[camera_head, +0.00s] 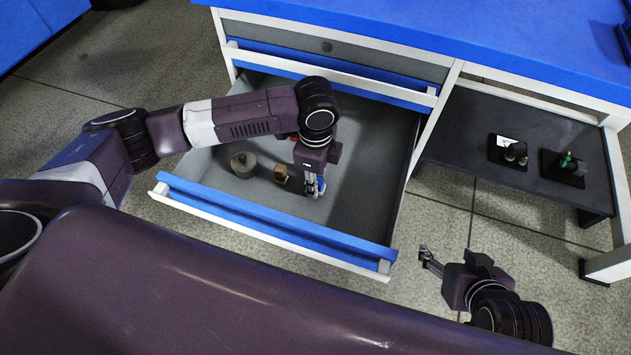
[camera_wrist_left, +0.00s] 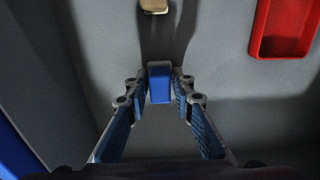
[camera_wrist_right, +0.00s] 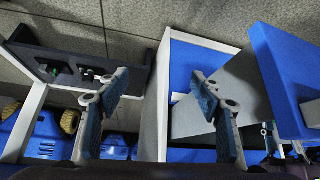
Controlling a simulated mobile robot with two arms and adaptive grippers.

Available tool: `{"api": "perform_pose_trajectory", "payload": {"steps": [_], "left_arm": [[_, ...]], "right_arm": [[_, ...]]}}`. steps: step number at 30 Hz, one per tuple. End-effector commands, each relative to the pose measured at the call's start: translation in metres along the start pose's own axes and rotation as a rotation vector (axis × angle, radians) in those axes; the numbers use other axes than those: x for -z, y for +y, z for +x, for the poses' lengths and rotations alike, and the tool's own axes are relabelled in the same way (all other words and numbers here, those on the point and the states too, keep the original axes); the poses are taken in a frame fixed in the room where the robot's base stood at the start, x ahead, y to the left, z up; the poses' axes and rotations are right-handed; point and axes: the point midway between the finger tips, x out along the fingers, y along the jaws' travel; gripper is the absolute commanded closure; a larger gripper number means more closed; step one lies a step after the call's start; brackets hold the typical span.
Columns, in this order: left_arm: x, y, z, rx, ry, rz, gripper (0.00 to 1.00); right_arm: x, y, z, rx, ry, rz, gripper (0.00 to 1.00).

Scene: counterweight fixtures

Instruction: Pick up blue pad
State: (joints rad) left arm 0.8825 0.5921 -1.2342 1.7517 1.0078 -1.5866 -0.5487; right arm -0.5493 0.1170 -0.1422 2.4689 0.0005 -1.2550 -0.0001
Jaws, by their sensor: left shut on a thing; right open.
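The blue pad (camera_wrist_left: 160,86) shows as a small blue block between the fingertips in the left wrist view. My left gripper (camera_wrist_left: 160,78) is shut on it, inside the open drawer (camera_head: 250,218). In the head view the left gripper (camera_head: 317,188) points down near the drawer floor, and my wrist hides most of what it holds. Whether the pad still touches the floor cannot be told. My right gripper (camera_head: 430,256) is open and empty, outside the drawer to the right; its spread fingers also show in the right wrist view (camera_wrist_right: 157,88).
In the drawer, left of my left gripper, are a grey round weight (camera_head: 243,164) and a brass block (camera_head: 281,173). A red tray (camera_wrist_left: 284,28) is partly hidden by my arm in the head view. A dark shelf (camera_head: 470,140) with small fixtures stands right of the drawer.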

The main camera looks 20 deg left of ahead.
Motion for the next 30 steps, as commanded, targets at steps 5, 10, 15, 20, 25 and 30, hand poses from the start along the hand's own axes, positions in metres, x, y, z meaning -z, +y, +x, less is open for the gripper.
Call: {"api": "perform_pose_trajectory", "payload": {"steps": [5,10,15,20,25,30], "left_arm": [[0.000,-0.001,-0.023,0.001,0.000,0.000,1.00],[0.000,-0.001,-0.059,0.003,0.001,-0.001,1.00],[0.000,-0.001,-0.119,0.004,0.001,0.001,1.00],[0.000,-0.001,-0.150,0.001,0.001,0.000,1.00],[0.000,-0.001,-0.174,0.000,0.001,0.000,1.00],[0.000,-0.001,-0.187,0.000,0.000,-0.001,1.00]], "right_arm": [[-0.037,0.004,-0.012,-0.008,-0.153,0.004,0.40],[-0.085,0.009,-0.039,-0.018,-0.365,0.011,0.40],[-0.071,0.009,-0.048,-0.016,-0.351,0.010,0.40],[-0.088,0.007,-0.009,-0.012,-0.371,0.009,0.40],[-0.101,0.006,0.015,-0.009,-0.382,0.008,0.40],[-0.110,0.006,0.027,-0.008,-0.388,0.007,0.40]]}}
